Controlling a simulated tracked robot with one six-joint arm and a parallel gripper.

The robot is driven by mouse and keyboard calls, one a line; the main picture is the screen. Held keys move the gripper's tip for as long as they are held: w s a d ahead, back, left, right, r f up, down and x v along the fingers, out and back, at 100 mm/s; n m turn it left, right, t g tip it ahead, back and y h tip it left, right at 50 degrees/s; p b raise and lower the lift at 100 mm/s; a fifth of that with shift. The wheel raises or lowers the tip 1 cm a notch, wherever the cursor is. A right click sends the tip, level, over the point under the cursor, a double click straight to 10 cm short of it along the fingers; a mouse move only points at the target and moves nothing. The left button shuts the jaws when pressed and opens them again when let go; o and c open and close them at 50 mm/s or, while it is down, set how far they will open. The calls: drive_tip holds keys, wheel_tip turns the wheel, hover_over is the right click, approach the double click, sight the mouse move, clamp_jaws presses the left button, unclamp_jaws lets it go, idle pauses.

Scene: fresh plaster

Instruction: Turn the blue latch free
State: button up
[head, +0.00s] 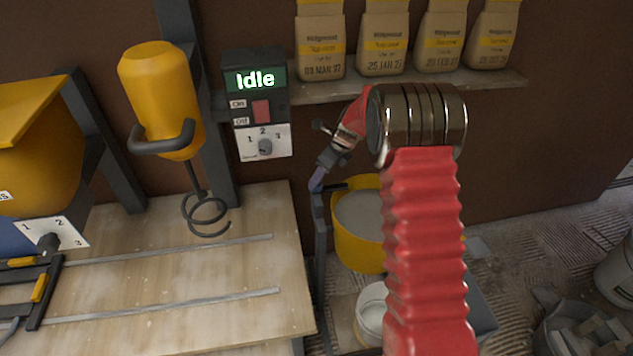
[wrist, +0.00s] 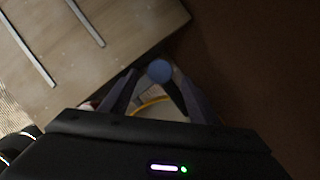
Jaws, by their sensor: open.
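The blue latch (head: 316,181) shows as a small blue piece at the top of a dark grey upright post (head: 320,240), beside the work table's right edge. In the wrist view the blue latch (wrist: 159,71) appears as a round blue disc. My gripper (head: 325,163) is just above the latch, at the end of my red arm. In the wrist view my gripper (wrist: 157,80) is open, with one dark finger on each side of the disc. I cannot tell whether either finger touches it. The latch's lower part is hidden.
A yellow bucket (head: 350,245) of grey material stands behind the post, partly covered by my arm. A wooden table (head: 200,275) lies left. A yellow mixer (head: 160,95) hangs above it. A control box (head: 262,105) reads "Idle". Paper bags (head: 383,40) stand on a shelf (head: 400,88).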

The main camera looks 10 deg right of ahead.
sight(329, 185)
drive_tip(key=shift+x, duration=2.35)
drive_tip(key=shift+c, duration=0.5)
clamp_jaws()
